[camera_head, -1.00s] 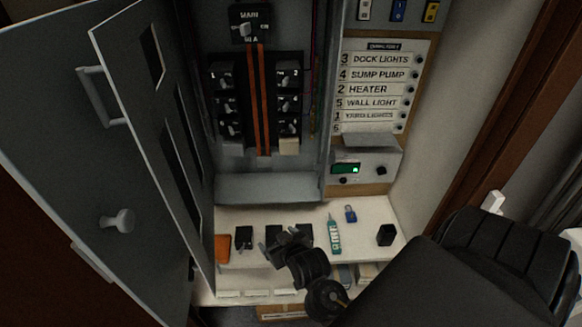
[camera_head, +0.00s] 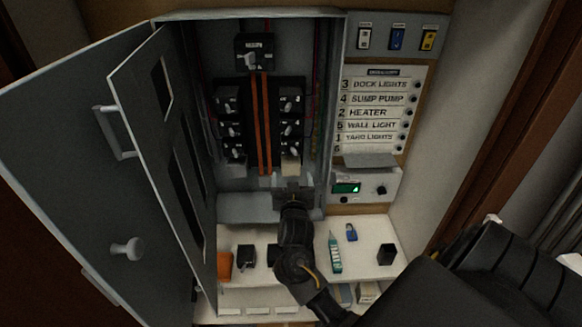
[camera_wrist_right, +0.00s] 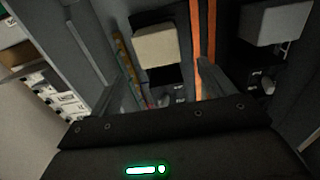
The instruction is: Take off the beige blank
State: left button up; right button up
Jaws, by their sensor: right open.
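The beige blank (camera_head: 291,165) is the pale block at the bottom of the panel's right breaker column. It also shows in the right wrist view (camera_wrist_right: 158,46), at the upper middle. My right gripper (camera_head: 290,181) is just below it in the head view. In the right wrist view the two fingers of the right gripper (camera_wrist_right: 162,78) stand wide apart, with the blank ahead between them and nothing held. I cannot tell whether a finger touches it. My left gripper is not in view.
Black breakers (camera_head: 229,129) and orange bars (camera_head: 263,130) fill the panel. A grey blank (camera_wrist_right: 275,22) is on the opposite column. The open door (camera_head: 170,160) stands at left. A shelf (camera_head: 375,228) below holds an orange item, a teal tester (camera_head: 335,252), a blue padlock and black blocks.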

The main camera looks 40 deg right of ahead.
aim_at(291, 168)
jog(key=shift+p+x, duration=0.8)
jog(key=shift+x, duration=2.35)
jog(key=c, duration=1.2)
jog(key=shift+s, duration=0.1)
jog(key=shift+a+f, duration=0.1)
jog(key=shift+s+a, duration=0.1)
jog(key=shift+s, duration=0.05)
jog(key=shift+s+a, duration=0.25)
jog(key=shift+s, duration=0.15)
jog(key=shift+s+a, duration=0.1)
jog(key=shift+s, duration=0.05)
jog(key=shift+s+a, duration=0.1)
jog(key=shift+s, duration=0.05)
